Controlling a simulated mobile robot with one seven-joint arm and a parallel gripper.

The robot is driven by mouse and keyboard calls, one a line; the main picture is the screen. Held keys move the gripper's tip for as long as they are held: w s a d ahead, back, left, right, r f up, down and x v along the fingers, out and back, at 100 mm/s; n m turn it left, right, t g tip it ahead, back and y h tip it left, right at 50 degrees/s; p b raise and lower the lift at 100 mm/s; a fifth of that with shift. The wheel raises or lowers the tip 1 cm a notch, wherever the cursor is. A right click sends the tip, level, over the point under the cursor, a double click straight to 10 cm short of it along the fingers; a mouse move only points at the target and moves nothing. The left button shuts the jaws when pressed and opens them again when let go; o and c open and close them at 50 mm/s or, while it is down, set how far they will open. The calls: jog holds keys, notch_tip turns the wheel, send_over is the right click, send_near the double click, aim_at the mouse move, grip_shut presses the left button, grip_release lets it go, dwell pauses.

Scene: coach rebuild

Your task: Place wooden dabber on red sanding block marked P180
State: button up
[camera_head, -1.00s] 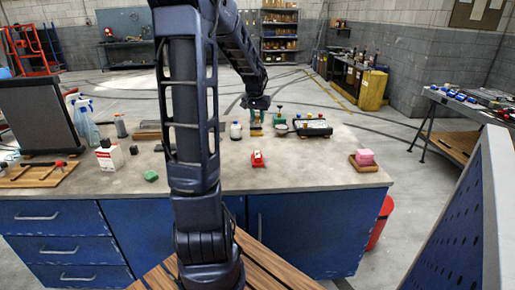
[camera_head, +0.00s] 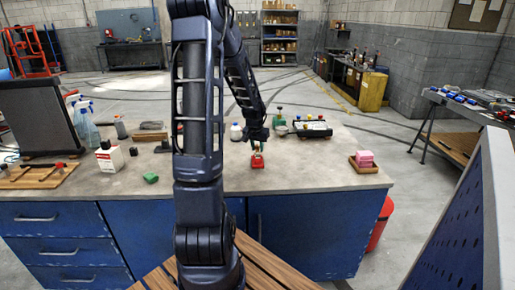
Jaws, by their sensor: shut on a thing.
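The red sanding block (camera_head: 257,161) lies on the grey worktop, near the middle. Its P180 marking is too small to read. My gripper (camera_head: 257,141) is directly above the block, pointing down. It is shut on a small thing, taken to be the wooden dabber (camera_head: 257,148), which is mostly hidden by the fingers. The held dabber's lower end is at or just above the top of the block; I cannot tell whether they touch.
A white bottle (camera_head: 236,131), a green-topped item (camera_head: 279,117) and a black tray (camera_head: 312,129) stand behind. A green block (camera_head: 151,178) lies at front left. Pink blocks on a wooden board (camera_head: 363,168) sit at right.

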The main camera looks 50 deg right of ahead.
jog(key=shift+f, duration=0.2)
jog(key=o, duration=0.9)
jog(key=shift+o, duration=0.2)
jog(key=v, duration=1.2)
jog(key=w+a+r+n+t+y, duration=0.1)
jog(key=w+a+r+n, duration=0.15)
jog(key=a, duration=0.65)
jog(key=w+a+r+n+t, duration=0.1)
jog(key=w+a+r+n, duration=0.2)
jog(key=a, duration=0.6)
jog(key=w+a+r+n+y, duration=0.1)
jog(key=w+a+r, duration=0.25)
jog(key=a, duration=0.55)
jog(key=s+a+n, duration=0.2)
jog(key=s+a, duration=0.1)
jog(key=a, duration=0.4)
jog(key=s+a+r+n+t, duration=0.1)
jog(key=s+a+n, duration=0.1)
jog(key=a, duration=0.5)
jog(key=s+a+r+n, duration=0.1)
jog(key=s+a+n, duration=0.2)
jog(key=s+a, duration=0.2)
jog(key=shift+a+r+y, duration=0.25)
jog(key=shift+a+y, duration=0.15)
jog(key=shift+a, duration=0.6)
jog(key=shift+s, duration=0.1)
